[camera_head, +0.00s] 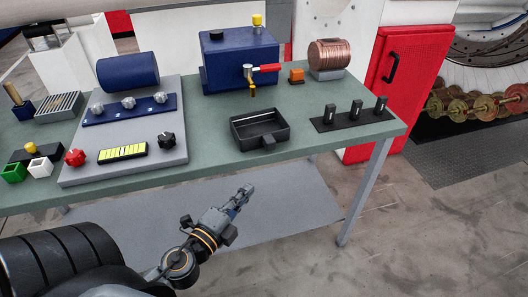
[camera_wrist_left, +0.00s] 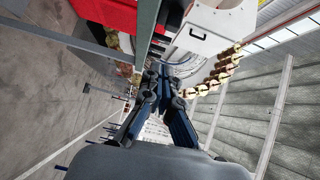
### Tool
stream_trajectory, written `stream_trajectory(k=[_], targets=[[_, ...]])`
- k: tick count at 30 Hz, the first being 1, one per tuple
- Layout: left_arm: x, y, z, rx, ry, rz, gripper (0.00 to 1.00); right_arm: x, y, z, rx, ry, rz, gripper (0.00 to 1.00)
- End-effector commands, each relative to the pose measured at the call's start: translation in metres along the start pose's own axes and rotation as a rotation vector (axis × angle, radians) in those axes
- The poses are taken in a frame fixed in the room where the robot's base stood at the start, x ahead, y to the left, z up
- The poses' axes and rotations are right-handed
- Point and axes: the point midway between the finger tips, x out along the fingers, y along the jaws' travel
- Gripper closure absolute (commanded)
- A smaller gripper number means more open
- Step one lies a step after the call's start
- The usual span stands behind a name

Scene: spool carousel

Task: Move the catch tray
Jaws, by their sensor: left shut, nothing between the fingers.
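The catch tray (camera_head: 260,126) is a dark, shallow, open box with a short handle at its front. It sits on the green table top (camera_head: 215,157), in front of the blue tank (camera_head: 238,60) and its tap with a red lever (camera_head: 264,68). My left gripper (camera_head: 246,192) is shut and empty. It is in front of the table, off the front edge and apart from the tray. The left wrist view shows its fingers (camera_wrist_left: 157,84) with nothing between them; the tray is not seen there. My right gripper is in neither view.
A grey panel (camera_head: 170,170) with knobs stands left of the tray. A black strip with several black pieces (camera_head: 357,108) lies to its right. A red cabinet (camera_head: 400,60) stands beyond the right edge.

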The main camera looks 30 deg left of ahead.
Motion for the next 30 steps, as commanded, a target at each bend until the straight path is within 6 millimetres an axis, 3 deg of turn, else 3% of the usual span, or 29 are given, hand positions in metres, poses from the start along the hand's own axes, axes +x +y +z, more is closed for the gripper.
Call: stream_trajectory(k=[2, 6, 23, 30], targets=[[-0.001, -0.016, -0.003, 0.025, 0.010, -0.028, 1.00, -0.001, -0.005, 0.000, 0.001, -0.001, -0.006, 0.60], [0.007, -0.025, -0.005, 0.034, 0.015, -0.041, 1.00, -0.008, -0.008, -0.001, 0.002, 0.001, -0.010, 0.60], [0.101, -0.028, -0.006, 0.032, 0.012, -0.040, 1.00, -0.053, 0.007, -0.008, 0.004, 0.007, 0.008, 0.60], [0.122, -0.026, 0.017, 0.033, 0.012, -0.038, 1.00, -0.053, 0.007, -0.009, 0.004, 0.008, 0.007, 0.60]])
